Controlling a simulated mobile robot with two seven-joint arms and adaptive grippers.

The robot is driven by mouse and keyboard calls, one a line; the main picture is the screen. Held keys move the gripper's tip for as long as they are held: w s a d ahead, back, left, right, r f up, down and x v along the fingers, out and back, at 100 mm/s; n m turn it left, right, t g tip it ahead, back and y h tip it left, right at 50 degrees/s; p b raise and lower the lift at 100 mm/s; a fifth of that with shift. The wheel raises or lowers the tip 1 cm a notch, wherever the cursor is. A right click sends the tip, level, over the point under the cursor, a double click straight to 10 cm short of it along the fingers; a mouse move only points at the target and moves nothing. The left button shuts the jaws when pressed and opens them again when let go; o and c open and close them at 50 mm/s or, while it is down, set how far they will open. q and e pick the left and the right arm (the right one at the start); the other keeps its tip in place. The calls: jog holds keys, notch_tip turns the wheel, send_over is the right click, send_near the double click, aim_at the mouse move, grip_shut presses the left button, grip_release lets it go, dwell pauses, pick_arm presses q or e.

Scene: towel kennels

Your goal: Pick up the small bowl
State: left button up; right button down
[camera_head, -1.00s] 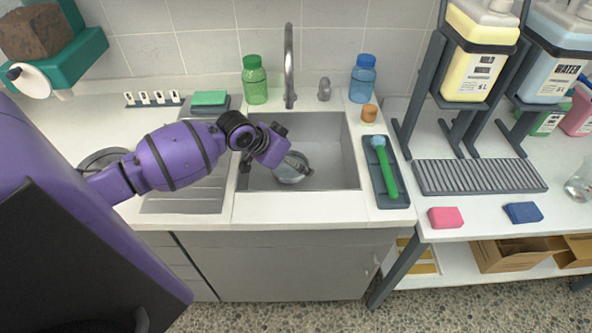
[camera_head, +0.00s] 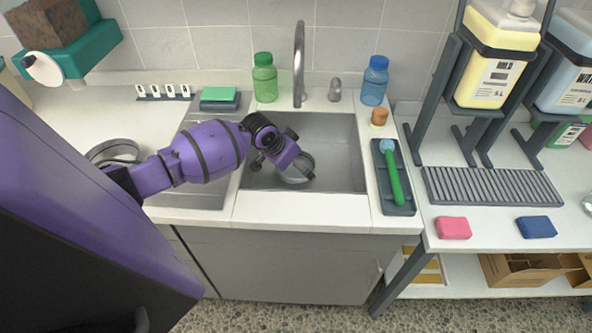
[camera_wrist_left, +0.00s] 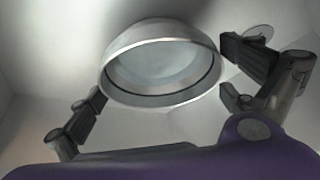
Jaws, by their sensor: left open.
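The small bowl (camera_head: 299,173) is a grey metal-looking bowl lying in the sink basin. In the head view it is partly hidden by my left gripper (camera_head: 288,158), which reaches down into the sink from the left. In the left wrist view the bowl (camera_wrist_left: 160,62) sits ahead of my left gripper (camera_wrist_left: 164,88), with its rim facing the camera and a dark line inside it. One open finger stands on each side of the bowl. I cannot tell whether either finger touches it. My right gripper is not in view.
The sink basin (camera_head: 340,178) has walls around the gripper, and the tap (camera_head: 299,65) rises behind it. A tray (camera_head: 397,205) with a green-handled brush (camera_head: 392,175) lies to the right. Green (camera_head: 264,78) and blue (camera_head: 374,82) bottles stand behind. Round metal dishes (camera_head: 112,152) lie at left.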

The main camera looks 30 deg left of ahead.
pick_arm(q)
jog(key=shift+r, duration=0.1)
jog(key=c, duration=0.9)
jog(key=shift+r, duration=0.1)
